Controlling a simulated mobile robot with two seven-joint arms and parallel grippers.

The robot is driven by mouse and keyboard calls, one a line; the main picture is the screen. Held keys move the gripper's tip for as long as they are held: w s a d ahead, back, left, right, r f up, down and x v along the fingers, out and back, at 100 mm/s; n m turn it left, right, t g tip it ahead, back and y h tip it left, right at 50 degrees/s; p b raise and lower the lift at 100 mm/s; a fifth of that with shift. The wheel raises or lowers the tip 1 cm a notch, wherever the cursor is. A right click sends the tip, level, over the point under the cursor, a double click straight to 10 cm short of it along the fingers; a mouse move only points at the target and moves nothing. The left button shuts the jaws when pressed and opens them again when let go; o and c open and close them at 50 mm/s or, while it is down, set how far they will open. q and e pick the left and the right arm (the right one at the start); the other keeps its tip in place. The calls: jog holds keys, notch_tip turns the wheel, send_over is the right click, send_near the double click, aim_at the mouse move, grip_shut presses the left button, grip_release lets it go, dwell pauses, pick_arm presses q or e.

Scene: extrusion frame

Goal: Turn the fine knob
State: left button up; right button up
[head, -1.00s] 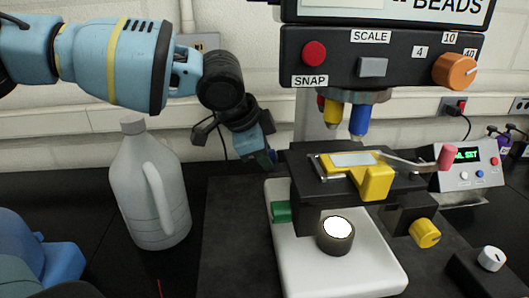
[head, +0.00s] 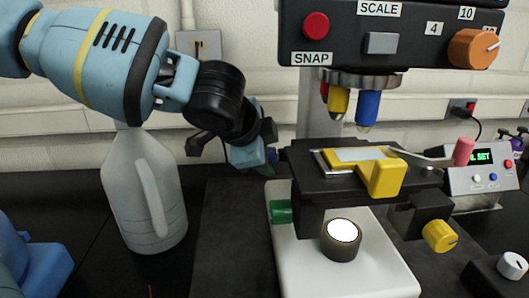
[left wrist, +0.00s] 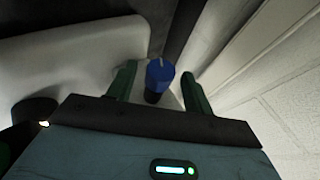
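A blue knob (left wrist: 160,71) with a pale line on its top shows in the left wrist view, on a dark shaft. It lies between the two green fingers of my left gripper (left wrist: 157,75), with gaps on both sides. The gripper is open. In the head view my left gripper (head: 264,157) is at the left of the microscope stage (head: 310,165), behind its edge; its fingertips are mostly hidden. A green knob (head: 281,211) and a yellow knob (head: 440,236) sit lower on the microscope. No label marks the fine knob. My right gripper is not in view.
A grey jug (head: 146,190) stands below my left arm. The microscope head (head: 385,45) with its lenses is above the stage. A white base (head: 375,275) is below. A control box (head: 480,182) stands at the right.

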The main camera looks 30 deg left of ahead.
pick_arm(q)
jog(key=p+v, duration=0.1)
jog(key=v, duration=0.7)
jog(key=shift+w, duration=0.1)
dwell(1.6)
